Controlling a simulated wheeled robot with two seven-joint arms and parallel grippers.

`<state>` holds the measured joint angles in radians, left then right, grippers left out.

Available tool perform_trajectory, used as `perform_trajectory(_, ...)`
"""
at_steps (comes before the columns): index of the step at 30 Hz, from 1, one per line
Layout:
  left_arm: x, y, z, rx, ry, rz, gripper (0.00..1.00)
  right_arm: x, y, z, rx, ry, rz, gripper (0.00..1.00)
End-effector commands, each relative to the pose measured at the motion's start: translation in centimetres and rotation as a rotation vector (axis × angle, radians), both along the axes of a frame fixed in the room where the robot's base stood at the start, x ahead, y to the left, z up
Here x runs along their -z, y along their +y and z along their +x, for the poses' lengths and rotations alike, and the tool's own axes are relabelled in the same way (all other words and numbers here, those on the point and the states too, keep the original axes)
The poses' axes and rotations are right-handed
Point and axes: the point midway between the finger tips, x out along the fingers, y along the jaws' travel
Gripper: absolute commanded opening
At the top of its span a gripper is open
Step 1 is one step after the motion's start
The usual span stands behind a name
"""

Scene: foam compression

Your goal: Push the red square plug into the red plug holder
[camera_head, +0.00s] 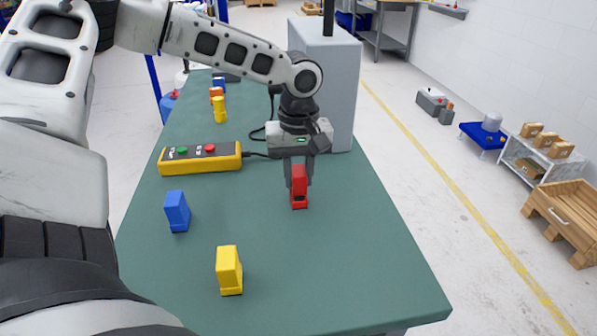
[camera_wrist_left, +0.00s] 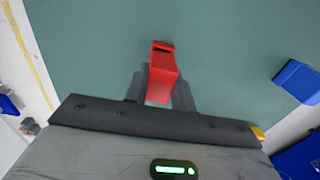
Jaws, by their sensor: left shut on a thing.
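My left gripper (camera_head: 299,178) points down at the table, shut on the red square plug (camera_head: 299,178). The red plug holder (camera_head: 299,204) is directly below, at table level, with a dark opening or gap showing between it and the plug. In the left wrist view the red plug (camera_wrist_left: 162,82) sits between the fingers of my left gripper (camera_wrist_left: 162,88), and the red holder (camera_wrist_left: 162,46) with a dark slot shows just beyond it. I cannot tell how far the plug is inside the holder. My right gripper is not in view.
On the green table (camera_head: 370,270) stand a blue block (camera_head: 177,211), a yellow block (camera_head: 229,269) and a yellow button box (camera_head: 200,157). A tall grey box (camera_head: 335,85) stands behind my gripper. Small coloured blocks (camera_head: 219,108) stand farther back. The table's front right is clear.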

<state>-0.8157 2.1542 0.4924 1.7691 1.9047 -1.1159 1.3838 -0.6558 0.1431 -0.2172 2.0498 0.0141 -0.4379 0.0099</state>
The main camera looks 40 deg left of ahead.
Motion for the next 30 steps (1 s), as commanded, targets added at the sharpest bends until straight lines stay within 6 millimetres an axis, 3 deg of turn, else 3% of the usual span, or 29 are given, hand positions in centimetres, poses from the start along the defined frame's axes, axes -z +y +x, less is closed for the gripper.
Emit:
perform_trajectory(22,1.6,0.0,0.0,0.000,0.001,0.001,0.00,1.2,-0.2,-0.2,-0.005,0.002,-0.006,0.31)
perform_trajectory(23,1.6,0.0,0.0,0.000,0.001,0.001,0.28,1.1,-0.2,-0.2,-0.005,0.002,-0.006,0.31)
perform_trajectory(25,1.6,0.0,0.0,0.000,0.001,0.001,0.47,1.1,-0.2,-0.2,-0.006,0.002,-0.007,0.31)
perform_trajectory(30,1.6,0.0,0.0,0.000,0.001,0.001,0.50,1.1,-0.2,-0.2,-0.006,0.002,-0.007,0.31)
